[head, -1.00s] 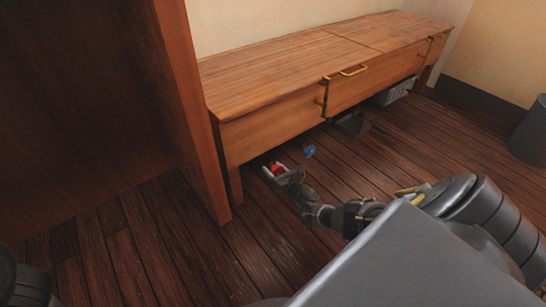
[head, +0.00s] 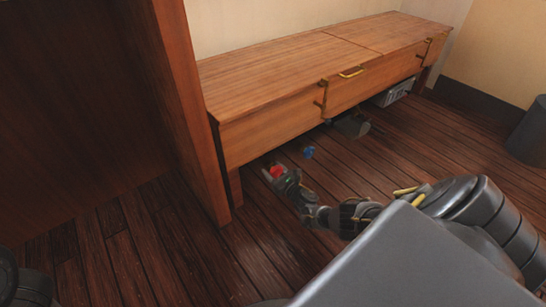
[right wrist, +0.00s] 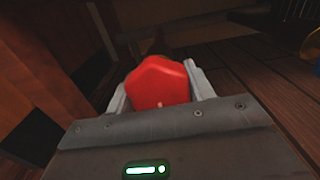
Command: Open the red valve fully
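The red valve (head: 276,171) is low under the left end of the wooden bench, near the floor. In the right wrist view its red handle (right wrist: 160,82) fills the space between the two pale fingers. My right gripper (head: 281,175) reaches it from the front, with one finger on each side and both appearing to touch it. The valve's stem and base are hidden behind the handle and in shadow. My left gripper is not in view; only a dark part of my left arm shows at the lower left corner.
A blue valve-like knob (head: 308,152) is just right of the red one under the bench (head: 290,75). A wooden panel (head: 190,120) stands close on the left. A dark object (head: 352,126) and a grey crate (head: 393,92) sit farther right. The floor in front is clear.

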